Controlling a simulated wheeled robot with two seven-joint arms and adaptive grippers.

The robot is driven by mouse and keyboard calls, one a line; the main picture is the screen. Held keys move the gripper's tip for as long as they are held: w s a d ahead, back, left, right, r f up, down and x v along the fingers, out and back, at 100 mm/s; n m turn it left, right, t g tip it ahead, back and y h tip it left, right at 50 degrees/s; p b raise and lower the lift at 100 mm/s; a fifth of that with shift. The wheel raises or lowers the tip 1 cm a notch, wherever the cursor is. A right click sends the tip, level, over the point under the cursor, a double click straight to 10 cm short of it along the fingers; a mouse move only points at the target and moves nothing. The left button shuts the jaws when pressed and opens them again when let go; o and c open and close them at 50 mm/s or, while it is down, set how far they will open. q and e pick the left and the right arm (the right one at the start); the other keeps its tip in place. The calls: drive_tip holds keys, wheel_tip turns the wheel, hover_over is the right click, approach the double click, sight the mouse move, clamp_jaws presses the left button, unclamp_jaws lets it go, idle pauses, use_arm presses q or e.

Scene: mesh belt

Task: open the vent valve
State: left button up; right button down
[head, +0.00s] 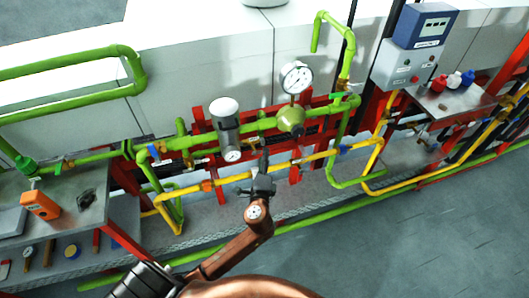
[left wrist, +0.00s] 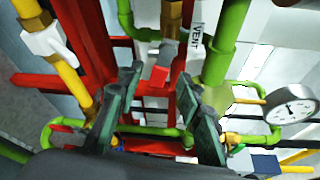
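In the left wrist view, a white tag reading VENT (left wrist: 196,38) hangs beside a green pipe. My left gripper (left wrist: 166,84) is open. Its two dark fingers stand apart, and the red block shows between their tips; contact cannot be told. In the head view, my left gripper (head: 264,166) is at the yellow pipe (head: 236,178), in the middle, and hides part of it. My right gripper is not in view.
A pressure gauge (head: 296,77) and a grey cylinder (head: 226,125) stand on the green piping beyond my gripper. Red frame bars (left wrist: 68,93) lie close around the fingers. A metal table (head: 75,215) is at left. The floor (head: 420,240) at right is clear.

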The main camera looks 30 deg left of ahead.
use_arm(q)
drive_tip(key=shift+x, duration=1.85)
drive_tip(key=shift+c, duration=0.6)
drive_tip(key=shift+f, duration=0.1)
clamp_jaws()
